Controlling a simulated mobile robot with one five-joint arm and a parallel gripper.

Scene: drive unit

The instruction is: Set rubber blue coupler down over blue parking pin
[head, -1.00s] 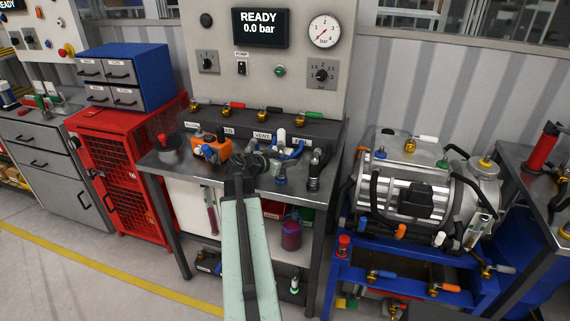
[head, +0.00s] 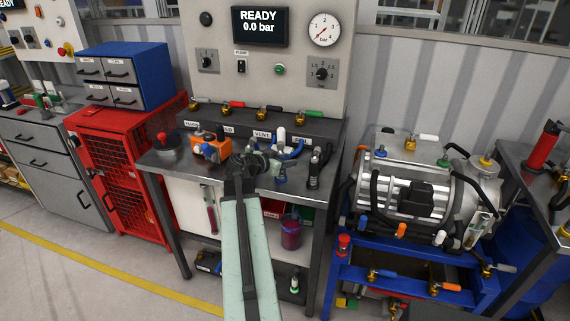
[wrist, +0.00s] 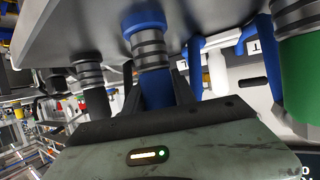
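The rubber blue coupler (wrist: 157,90) shows in the wrist view as a blue sleeve with a ringed silver collar. My gripper (wrist: 157,82) has one dark finger on each side of the sleeve and looks shut on it. A blue piece (wrist: 145,20), which looks like the blue parking pin, shows at the collar's end by the grey bench surface. Coupler and pin look in line, but I cannot tell how far the collar sits over the pin. In the head view, the blue part (head: 280,179) is just right of my gripper (head: 262,163), whose fingertips are hard to make out.
A black coupler with silver rings (head: 314,178) stands close to the right, and a green one (wrist: 303,75) is close by in the wrist view. Blue hoses (head: 293,151) and an orange block (head: 210,150) share the bench (head: 163,163).

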